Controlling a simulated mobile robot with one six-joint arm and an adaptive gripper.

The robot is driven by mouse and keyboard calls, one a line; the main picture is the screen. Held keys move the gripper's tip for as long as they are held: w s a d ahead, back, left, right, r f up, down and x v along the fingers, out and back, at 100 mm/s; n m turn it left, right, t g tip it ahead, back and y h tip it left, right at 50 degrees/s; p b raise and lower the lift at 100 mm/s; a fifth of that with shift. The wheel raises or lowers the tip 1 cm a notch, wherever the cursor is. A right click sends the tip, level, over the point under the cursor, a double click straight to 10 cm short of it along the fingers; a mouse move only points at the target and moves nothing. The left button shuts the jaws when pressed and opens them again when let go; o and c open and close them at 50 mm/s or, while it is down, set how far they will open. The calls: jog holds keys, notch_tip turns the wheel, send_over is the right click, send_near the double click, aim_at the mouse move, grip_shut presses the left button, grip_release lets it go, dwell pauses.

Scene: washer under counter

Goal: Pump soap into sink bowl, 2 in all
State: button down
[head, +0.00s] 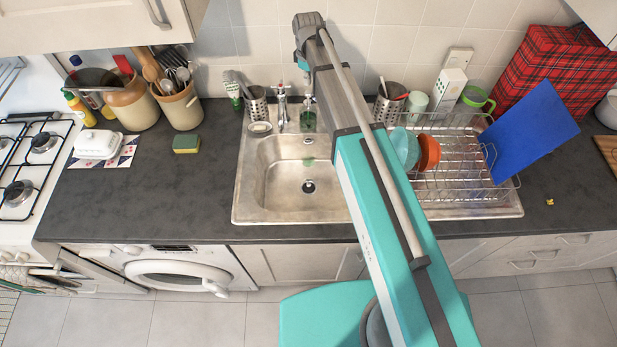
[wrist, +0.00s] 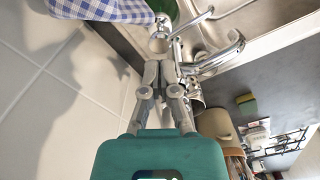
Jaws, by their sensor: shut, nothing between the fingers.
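The soap bottle (head: 308,121), with green liquid in it, stands on the sink's back ledge, right of the tap (head: 282,108). The sink bowl (head: 275,187) is in front of it, with a green patch of soap (head: 309,161) on its back wall. My gripper (head: 308,98) points down right above the bottle and partly hides its top. In the wrist view my gripper (wrist: 159,62) is shut and empty, with its tips close to the pump head (wrist: 160,30). I cannot tell whether they touch. Green of the bottle shows just beyond.
The tap (wrist: 222,60) is close beside my fingers in the wrist view. A blue checked cloth (wrist: 105,8) hangs on the other side. A metal utensil holder (head: 388,108) and dish rack (head: 455,160) stand right of the sink. A sponge (head: 186,143) lies on the left counter.

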notch_tip(320, 180, up, 5)
jog(key=p, duration=0.4)
jog(key=shift+p, duration=0.3)
jog(key=shift+s, duration=0.1)
dwell(0.4)
jog(key=s+d+f+m+b, duration=0.6)
jog(key=s+d+f+b, duration=0.1)
jog(key=s, duration=0.4)
jog(key=s+d+f+m+b, duration=0.6)
jog(key=s+d, duration=0.3)
jog(key=s, duration=0.3)
jog(key=shift+s+f+b, duration=0.25)
jog(key=shift+f+b, duration=0.3)
jog(key=shift+b, duration=0.05)
